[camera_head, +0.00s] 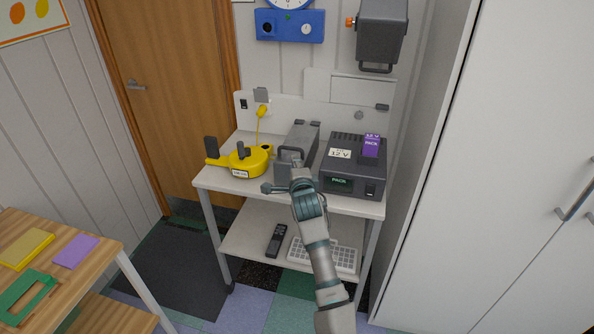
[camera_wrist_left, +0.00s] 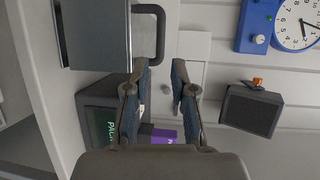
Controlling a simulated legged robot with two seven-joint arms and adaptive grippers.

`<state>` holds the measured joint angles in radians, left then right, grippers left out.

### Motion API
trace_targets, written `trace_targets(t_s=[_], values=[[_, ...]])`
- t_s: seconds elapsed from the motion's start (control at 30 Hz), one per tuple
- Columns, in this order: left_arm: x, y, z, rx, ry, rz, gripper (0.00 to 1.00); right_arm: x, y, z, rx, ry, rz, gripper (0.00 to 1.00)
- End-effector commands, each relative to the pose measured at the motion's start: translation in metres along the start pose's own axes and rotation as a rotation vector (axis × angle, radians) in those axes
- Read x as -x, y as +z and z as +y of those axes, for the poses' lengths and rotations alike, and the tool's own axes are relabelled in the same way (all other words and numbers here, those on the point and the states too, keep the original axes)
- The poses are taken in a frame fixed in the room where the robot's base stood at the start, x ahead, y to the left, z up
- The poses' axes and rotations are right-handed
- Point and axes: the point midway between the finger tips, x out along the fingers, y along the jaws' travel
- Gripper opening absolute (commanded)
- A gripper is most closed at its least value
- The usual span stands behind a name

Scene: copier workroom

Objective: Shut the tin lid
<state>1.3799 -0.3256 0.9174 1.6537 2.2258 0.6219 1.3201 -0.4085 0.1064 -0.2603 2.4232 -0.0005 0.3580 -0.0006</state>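A grey metal box (camera_head: 303,138) with a dark handle stands on the cart top, between a yellow round device and a dark power pack. It seems to be the tin; whether its lid is raised is not clear. In the left wrist view, a grey box (camera_wrist_left: 95,35) with a dark loop handle (camera_wrist_left: 158,32) shows at the upper left. My left gripper (camera_head: 281,177) is at the box's near side and hides part of it. In the left wrist view its two fingers (camera_wrist_left: 160,75) are apart with nothing between them. The handle appears beyond the fingertips, not gripped. My right gripper is not in view.
The yellow device (camera_head: 247,162) sits left of the box, and the power pack (camera_head: 352,172) with a purple block (camera_head: 371,146) sits close on the right. The cart's lower shelf holds a black handset (camera_head: 276,240) and a keyboard (camera_head: 335,256). A wooden table (camera_head: 95,250) stands at the left.

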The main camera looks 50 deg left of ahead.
Motion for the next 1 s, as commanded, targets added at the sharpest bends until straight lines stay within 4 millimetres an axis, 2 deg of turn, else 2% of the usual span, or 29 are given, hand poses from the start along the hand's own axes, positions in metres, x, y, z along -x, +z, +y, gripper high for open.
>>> trace_targets(t_s=[0.1,0.27,0.87,0.97,1.0], values=[[0.019,0.0,0.001,0.0,0.001,0.0,0.25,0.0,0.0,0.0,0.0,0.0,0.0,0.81],[0.031,0.001,0.001,0.0,0.001,-0.001,0.25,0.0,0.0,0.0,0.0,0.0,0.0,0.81],[0.032,0.002,0.002,-0.007,0.001,-0.004,0.25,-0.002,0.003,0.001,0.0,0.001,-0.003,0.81],[0.033,0.015,0.01,-0.11,-0.006,-0.052,0.25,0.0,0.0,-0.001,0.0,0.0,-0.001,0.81],[0.034,0.026,0.015,-0.202,-0.012,-0.093,0.25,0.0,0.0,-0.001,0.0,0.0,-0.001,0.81]])
